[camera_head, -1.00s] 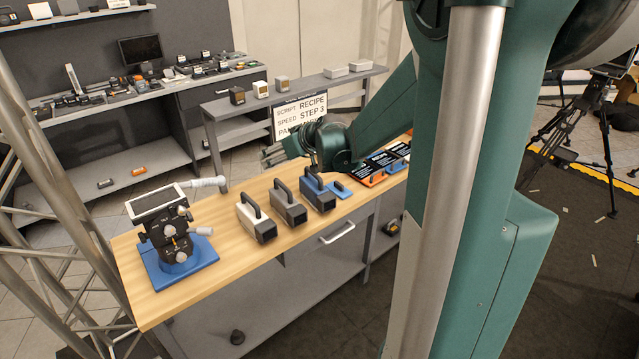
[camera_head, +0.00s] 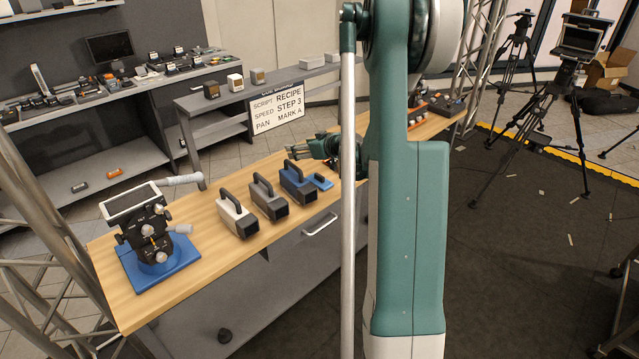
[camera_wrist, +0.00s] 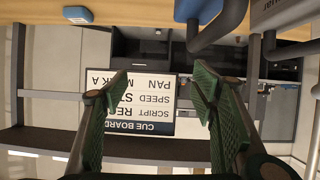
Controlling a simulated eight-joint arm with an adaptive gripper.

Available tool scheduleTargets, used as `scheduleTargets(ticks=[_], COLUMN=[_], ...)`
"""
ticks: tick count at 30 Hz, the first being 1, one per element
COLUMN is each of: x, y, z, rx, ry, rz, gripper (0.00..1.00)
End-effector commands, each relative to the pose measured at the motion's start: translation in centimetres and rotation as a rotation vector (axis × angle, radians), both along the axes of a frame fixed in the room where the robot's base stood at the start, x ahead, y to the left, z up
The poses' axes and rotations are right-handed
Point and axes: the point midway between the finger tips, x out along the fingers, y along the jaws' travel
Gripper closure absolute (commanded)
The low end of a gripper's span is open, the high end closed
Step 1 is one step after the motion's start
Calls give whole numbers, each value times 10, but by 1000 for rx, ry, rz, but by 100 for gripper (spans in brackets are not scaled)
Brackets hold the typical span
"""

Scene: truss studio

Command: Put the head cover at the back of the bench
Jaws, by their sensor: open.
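The wooden bench (camera_head: 150,285) runs diagonally across the head view. A white-and-dark case (camera_head: 238,217), a grey case (camera_head: 268,197) and a dark blue case (camera_head: 298,181), each with a top handle, stand in a row on it. A small blue piece (camera_head: 321,182) lies right of the dark blue case. I cannot tell for certain which object is the head cover. My gripper (camera_head: 305,148) is above the bench's far side, behind the dark blue case. In the wrist view my gripper (camera_wrist: 160,80) is open, with nothing between its green pads.
A pan head with a screen (camera_head: 135,205) stands on a blue base at the bench's left end. A cue board (camera_head: 277,109) stands behind the bench, below a grey shelf (camera_head: 225,100) with small boxes. My arm hides the bench's middle right.

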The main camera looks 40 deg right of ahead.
Motion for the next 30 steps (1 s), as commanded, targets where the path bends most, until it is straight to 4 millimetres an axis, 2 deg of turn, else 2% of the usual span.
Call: scheduleTargets(ticks=[1,3,12,18,24,30], x=[-1,-4,-59,-95,-118,-123], y=[-13,-27,-54,-65,-69,-68], z=[-8,-18,-78,-111,-128,-133], rx=[-5,-9,22,34,38,40], ry=[-9,-20,-70,-110,-136,-144], rz=[-7,-14,-3,4,10,13], gripper=[43,43,43,43,43,43])
